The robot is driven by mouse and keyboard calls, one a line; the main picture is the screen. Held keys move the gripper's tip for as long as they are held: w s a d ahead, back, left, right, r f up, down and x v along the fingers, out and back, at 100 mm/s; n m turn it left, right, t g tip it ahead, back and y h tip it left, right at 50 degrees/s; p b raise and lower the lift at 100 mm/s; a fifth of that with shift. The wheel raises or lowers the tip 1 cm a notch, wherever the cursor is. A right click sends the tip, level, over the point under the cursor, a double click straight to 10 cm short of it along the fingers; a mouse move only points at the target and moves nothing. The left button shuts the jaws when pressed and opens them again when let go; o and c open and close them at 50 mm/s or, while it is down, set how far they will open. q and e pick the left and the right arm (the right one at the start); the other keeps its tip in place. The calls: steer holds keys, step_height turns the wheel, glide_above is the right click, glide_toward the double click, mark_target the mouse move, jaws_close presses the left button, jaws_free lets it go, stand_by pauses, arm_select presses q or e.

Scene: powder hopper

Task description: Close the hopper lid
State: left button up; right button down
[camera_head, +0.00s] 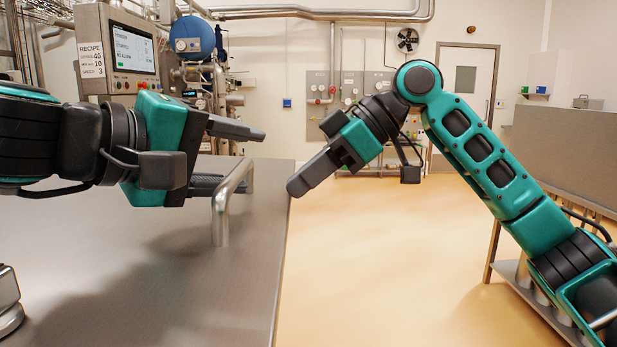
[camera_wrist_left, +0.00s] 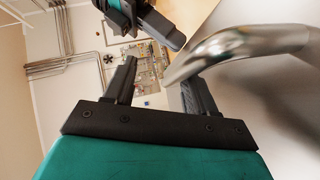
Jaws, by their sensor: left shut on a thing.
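A flat grey steel panel (camera_head: 130,285), seemingly the hopper lid, fills the lower left of the head view. A bent steel handle (camera_head: 222,215) stands on it near its right edge; it also shows large in the left wrist view (camera_wrist_left: 245,45). My left gripper (camera_head: 240,160) is at the handle and shut on it, with the fingers spaced apart and the bar overlapping one finger. My right gripper (camera_head: 298,184) hangs right of the handle, apart from it and past the panel's edge; its finger gap is unclear. The hopper opening is not visible.
A control panel with a screen (camera_head: 133,48) stands at the back left near a blue round vessel (camera_head: 190,38). A steel cabinet (camera_head: 570,150) is at the right. The yellow floor (camera_head: 400,260) between is clear. A door (camera_head: 466,95) is far back.

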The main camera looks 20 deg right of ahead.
arm_select(q)
steer(key=v, duration=0.9)
steer(key=shift+s+a+r, duration=0.15)
steer(key=shift+a+r, duration=0.1)
steer(key=shift+a, duration=0.05)
arm_select(e)
steer(key=shift+a+f, duration=0.15)
steer(key=shift+a, duration=0.15)
arm_select(q)
steer(key=shift+v, duration=0.85)
steer(key=shift+r+p, duration=0.55)
steer(key=shift+p, duration=0.1)
arm_select(e)
steer(key=v, duration=1.3)
steer(key=shift+w, duration=0.15)
